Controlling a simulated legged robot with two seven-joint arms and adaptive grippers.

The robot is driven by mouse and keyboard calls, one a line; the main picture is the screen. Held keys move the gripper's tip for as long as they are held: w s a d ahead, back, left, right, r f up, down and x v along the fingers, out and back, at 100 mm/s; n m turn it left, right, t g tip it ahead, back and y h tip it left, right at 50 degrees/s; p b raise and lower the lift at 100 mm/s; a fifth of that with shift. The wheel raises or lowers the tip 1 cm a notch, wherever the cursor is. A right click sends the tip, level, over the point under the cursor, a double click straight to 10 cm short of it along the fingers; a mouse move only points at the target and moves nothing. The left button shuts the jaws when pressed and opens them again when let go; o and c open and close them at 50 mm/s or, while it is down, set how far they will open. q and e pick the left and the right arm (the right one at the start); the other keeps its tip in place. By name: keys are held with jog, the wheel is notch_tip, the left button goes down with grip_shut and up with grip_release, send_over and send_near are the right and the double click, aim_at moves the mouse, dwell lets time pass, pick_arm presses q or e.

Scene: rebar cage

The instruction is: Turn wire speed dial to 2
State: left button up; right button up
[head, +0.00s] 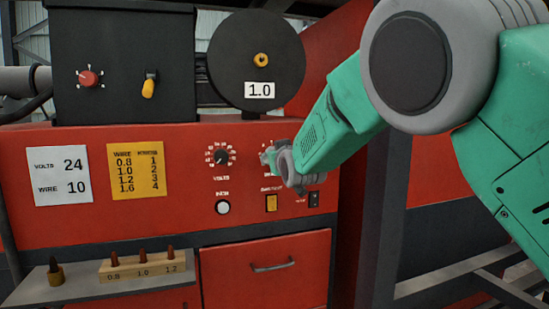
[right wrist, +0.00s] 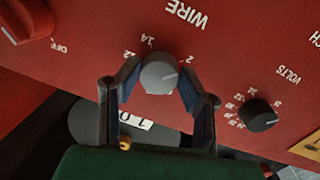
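The wire speed dial (right wrist: 159,74) is a round grey knob on the red panel under the label WIRE, seen upside down in the right wrist view. Its pale pointer line aims right, a little below the printed 2 (right wrist: 189,57); 12 and 14 are on its left. My right gripper (right wrist: 160,67) has one finger on each side of the knob, tips close to its edges. I cannot tell whether they press on it. In the head view my right gripper (head: 268,160) covers the dial. My left gripper is not in view.
A white card (head: 60,177) reads volts 24, wire 10. A yellow chart (head: 137,171) pairs wire 1.0 with 2. A shelf (head: 85,291) juts out lower left.

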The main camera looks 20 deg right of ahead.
jog(key=o, duration=0.3)
jog(key=shift+f, duration=0.4)
jog(key=shift+r, duration=0.15)
jog(key=shift+r, duration=0.1)
jog(key=s, duration=1.1)
jog(key=shift+s+a+r, duration=0.3)
jog(key=shift+s+a, duration=0.05)
jog(key=shift+s, duration=0.05)
